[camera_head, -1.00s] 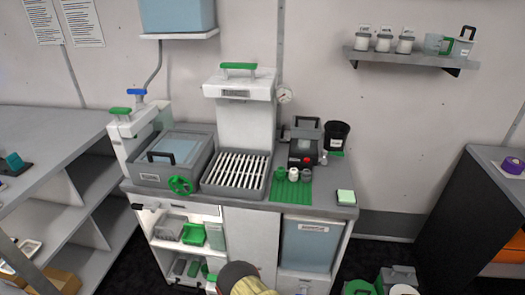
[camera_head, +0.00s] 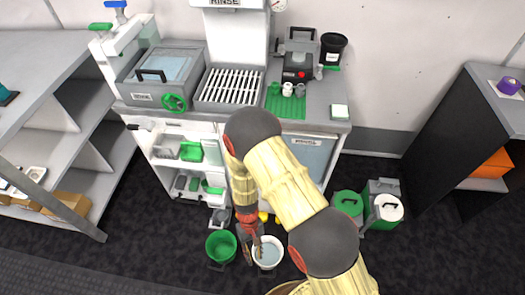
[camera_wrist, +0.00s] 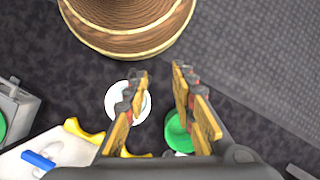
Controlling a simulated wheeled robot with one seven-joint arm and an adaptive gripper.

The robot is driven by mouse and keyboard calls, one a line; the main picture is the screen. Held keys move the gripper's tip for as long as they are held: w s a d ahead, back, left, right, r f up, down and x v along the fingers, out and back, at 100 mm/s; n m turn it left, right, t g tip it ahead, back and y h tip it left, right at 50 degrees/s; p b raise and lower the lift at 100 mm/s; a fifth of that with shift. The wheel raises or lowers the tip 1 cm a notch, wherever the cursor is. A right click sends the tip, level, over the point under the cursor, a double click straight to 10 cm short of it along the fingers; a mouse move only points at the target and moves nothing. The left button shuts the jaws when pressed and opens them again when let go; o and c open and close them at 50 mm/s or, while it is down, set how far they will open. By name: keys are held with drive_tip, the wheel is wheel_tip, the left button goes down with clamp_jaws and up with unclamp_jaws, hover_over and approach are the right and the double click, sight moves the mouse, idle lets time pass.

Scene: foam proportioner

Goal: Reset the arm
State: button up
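My arm (camera_head: 275,180) bends at the elbow in front of the workstation and hangs down toward the floor. My gripper (camera_head: 250,242) points down near the green bucket (camera_head: 221,246) and the white bucket (camera_head: 267,253) on the floor. In the wrist view my gripper (camera_wrist: 160,76) has its two fingers apart, with nothing between them. The white bucket (camera_wrist: 114,104) shows beside the left finger and the green bucket (camera_wrist: 176,136) is partly behind the right finger. Whether the fingers touch either bucket cannot be told from the head view.
The workstation (camera_head: 325,110) stands just behind my arm, with open shelves (camera_head: 180,150) below. A container with a green lid (camera_head: 348,203) and one with a white lid (camera_head: 388,208) stand on the floor to the right. A dark cabinet (camera_head: 455,130) is at far right.

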drive_tip(key=w+d+r+p, duration=0.1)
drive_tip(key=d+r, duration=0.1)
drive_tip(key=r, duration=0.7)
drive_tip(key=w+d+r+m+t, duration=0.1)
drive_tip(key=w+d+r, duration=0.1)
drive_tip(key=r, duration=0.8)
drive_tip(key=w+d+r+p, duration=0.1)
drive_tip(key=d+r, duration=0.2)
drive_tip(key=r, duration=0.6)
drive_tip(key=s+d+r+m+t+p, duration=0.1)
drive_tip(key=d+r+t, duration=0.2)
drive_tip(key=r, duration=0.8)
drive_tip(key=s+d+r+m+t+p, duration=0.1)
drive_tip(key=s+d+r+t, duration=0.1)
drive_tip(key=d+r, duration=0.5)
drive_tip(key=s+d+r+m+t+y+p, duration=0.1)
drive_tip(key=d+r+t, duration=0.3)
drive_tip(key=r, duration=1)
drive_tip(key=shift+s+d+r+m+p, duration=0.4)
drive_tip(key=shift+s+d+p, duration=0.1)
drive_tip(key=shift+s+d, duration=0.15)
